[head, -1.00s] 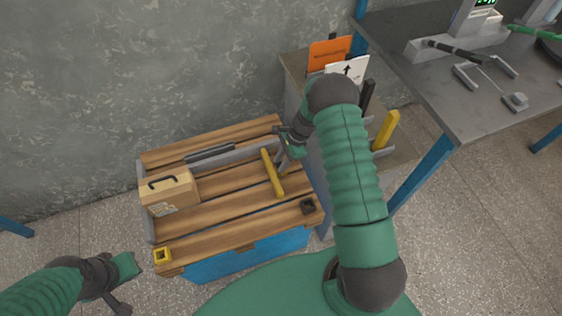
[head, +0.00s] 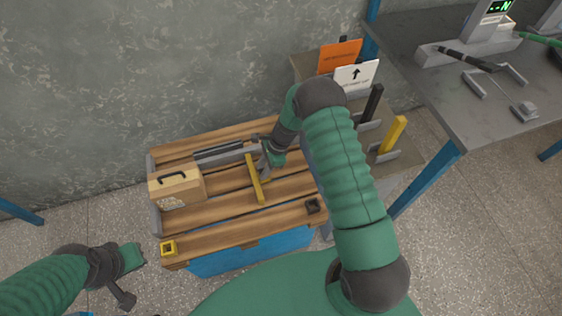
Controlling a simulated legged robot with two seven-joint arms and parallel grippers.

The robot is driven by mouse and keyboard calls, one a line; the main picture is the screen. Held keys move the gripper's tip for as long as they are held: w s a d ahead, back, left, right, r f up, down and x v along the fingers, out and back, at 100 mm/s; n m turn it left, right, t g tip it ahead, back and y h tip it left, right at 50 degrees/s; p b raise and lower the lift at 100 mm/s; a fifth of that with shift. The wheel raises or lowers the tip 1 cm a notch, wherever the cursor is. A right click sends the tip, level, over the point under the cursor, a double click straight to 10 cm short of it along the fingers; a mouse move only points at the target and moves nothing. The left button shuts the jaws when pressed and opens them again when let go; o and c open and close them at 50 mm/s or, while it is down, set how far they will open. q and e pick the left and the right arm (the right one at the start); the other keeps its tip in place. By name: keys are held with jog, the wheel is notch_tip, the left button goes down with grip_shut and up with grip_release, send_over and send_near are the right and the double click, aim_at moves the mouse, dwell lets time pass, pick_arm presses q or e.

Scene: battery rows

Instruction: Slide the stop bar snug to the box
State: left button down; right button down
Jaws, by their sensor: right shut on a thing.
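The box (head: 184,193) is tan with a black handle on top and sits at the left end of the slatted wooden deck. The stop bar (head: 257,185) is yellow and lies across the slats to the right of the box, with a clear gap between them. My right gripper (head: 264,161) is shut on the stop bar near its far end, by the grey rail; its fingers are partly hidden by my wrist. My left gripper (head: 136,272) is off the deck at the lower left, away from both; its jaw opening is unclear.
A grey rail (head: 230,154) with a dark strip runs along the deck's back. Corner sockets, yellow (head: 169,248) and black (head: 313,206), sit on the front slat (head: 240,231). A stand with orange (head: 340,55) and white cards is behind my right arm. A grey bench (head: 440,85) is at right.

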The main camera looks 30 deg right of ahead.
jog(key=w+a, duration=0.1)
jog(key=a, duration=0.4)
jog(key=w+a, duration=0.1)
jog(key=a, duration=0.4)
jog(key=w+a+p, duration=0.1)
jog(key=w+a, duration=0.1)
jog(key=a, duration=0.3)
jog(key=shift+a+r, duration=0.15)
jog(key=shift+a, duration=0.15)
jog(key=c, duration=1.1)
grip_release()
jog(key=p+v, duration=0.2)
jog(key=v, duration=1.4)
jog(key=shift+s+d+r+p, duration=0.1)
jog(key=shift+d+r+p, duration=0.15)
jog(key=shift+p, duration=0.15)
